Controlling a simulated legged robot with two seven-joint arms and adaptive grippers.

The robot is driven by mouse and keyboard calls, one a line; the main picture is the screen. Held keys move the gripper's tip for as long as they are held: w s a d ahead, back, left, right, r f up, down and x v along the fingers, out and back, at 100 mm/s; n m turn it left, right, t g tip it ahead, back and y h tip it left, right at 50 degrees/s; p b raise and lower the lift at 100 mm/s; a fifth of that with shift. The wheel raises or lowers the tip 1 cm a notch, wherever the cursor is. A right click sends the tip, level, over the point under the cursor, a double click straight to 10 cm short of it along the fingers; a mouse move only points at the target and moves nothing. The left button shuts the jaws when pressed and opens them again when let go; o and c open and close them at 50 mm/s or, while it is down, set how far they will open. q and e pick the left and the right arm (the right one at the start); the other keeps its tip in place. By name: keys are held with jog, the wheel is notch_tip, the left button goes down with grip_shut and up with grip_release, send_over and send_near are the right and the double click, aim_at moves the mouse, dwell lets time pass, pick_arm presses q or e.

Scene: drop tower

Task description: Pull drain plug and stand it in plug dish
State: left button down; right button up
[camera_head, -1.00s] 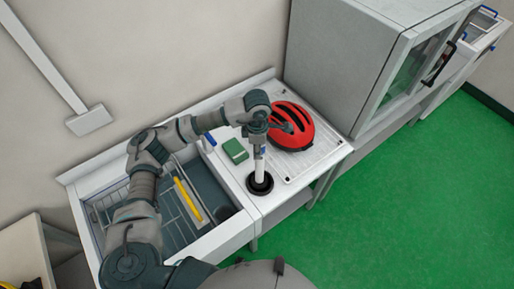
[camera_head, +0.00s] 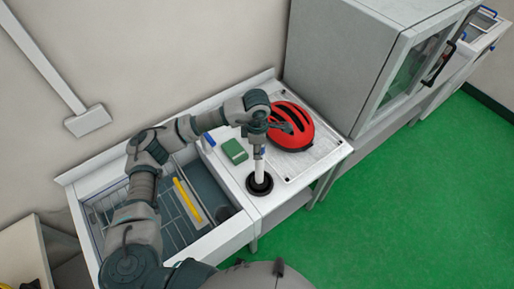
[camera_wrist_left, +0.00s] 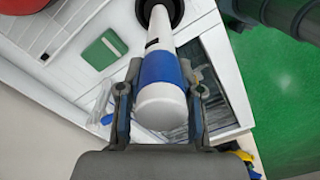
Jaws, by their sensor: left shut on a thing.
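The drain plug (camera_head: 260,170) is a white upright tube with a blue band, which shows in the left wrist view (camera_wrist_left: 163,66). My left gripper (camera_head: 258,141) is shut on its upper part from above, with a finger on either side of the blue band in the wrist view (camera_wrist_left: 160,92). The tube's foot is at a round black dish (camera_head: 260,187) on the white worktop beside the sink; the dish also shows at the top edge of the wrist view (camera_wrist_left: 179,12). Whether the foot rests on the dish floor I cannot tell. My right gripper is not in view.
A green block (camera_head: 234,151) and a red helmet (camera_head: 293,127) lie close by on the worktop. The sink (camera_head: 212,190) at left holds a wire rack and a yellow stick (camera_head: 187,200). A grey cabinet (camera_head: 345,55) stands behind at right.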

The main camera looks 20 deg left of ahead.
pick_arm(q)
jog(key=shift+f+b, duration=0.5)
jog(key=shift+f, duration=0.05)
jog(key=c, duration=1)
grip_release()
jog(key=shift+c, duration=0.2)
jog(key=shift+r+p, duration=2.6)
jog(key=shift+r, duration=2.95)
jog(key=shift+f, duration=0.1)
